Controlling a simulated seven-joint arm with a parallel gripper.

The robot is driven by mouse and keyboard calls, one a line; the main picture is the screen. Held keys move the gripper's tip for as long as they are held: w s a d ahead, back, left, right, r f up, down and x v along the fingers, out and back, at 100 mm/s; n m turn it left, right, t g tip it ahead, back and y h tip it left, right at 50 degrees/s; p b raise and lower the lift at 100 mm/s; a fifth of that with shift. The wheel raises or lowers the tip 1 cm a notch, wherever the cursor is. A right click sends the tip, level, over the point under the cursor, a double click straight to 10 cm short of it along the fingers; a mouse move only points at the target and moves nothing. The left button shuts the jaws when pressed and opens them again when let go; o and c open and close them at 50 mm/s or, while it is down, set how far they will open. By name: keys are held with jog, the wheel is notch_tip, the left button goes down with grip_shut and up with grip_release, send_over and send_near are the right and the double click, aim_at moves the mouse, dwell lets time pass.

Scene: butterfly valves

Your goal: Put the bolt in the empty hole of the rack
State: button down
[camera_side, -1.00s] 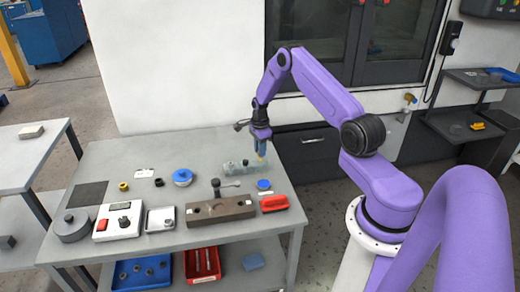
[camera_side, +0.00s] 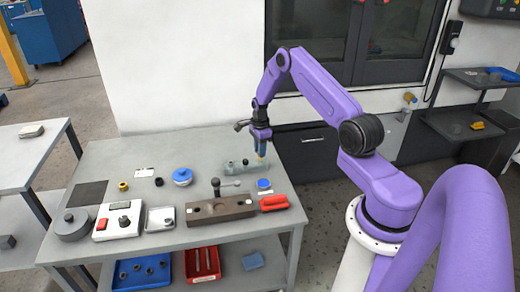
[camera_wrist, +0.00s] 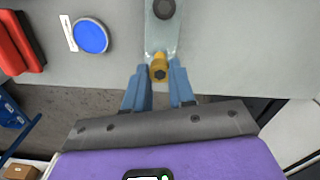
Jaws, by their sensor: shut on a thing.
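In the side view my gripper (camera_side: 261,157) points down at the right end of the rack (camera_side: 232,168). The bolt overlaps the rack's near end in the wrist view. The hole under it is hidden, and I cannot tell whether the bolt is in it.
A blue round lid (camera_wrist: 90,36) and a red object (camera_wrist: 18,42) lie left of the rack in the wrist view. In the side view a brown block (camera_side: 232,209) stands nearer the front edge, with a blue-topped roll (camera_side: 182,176) to the left. The table's right edge is close by.

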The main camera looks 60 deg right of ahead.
jog(key=shift+f, duration=0.25)
jog(key=shift+f, duration=0.3)
jog(key=shift+f, duration=1.05)
dwell(0.7)
jog(key=shift+c, duration=2.4)
grip_release()
jog(key=shift+r, duration=3.75)
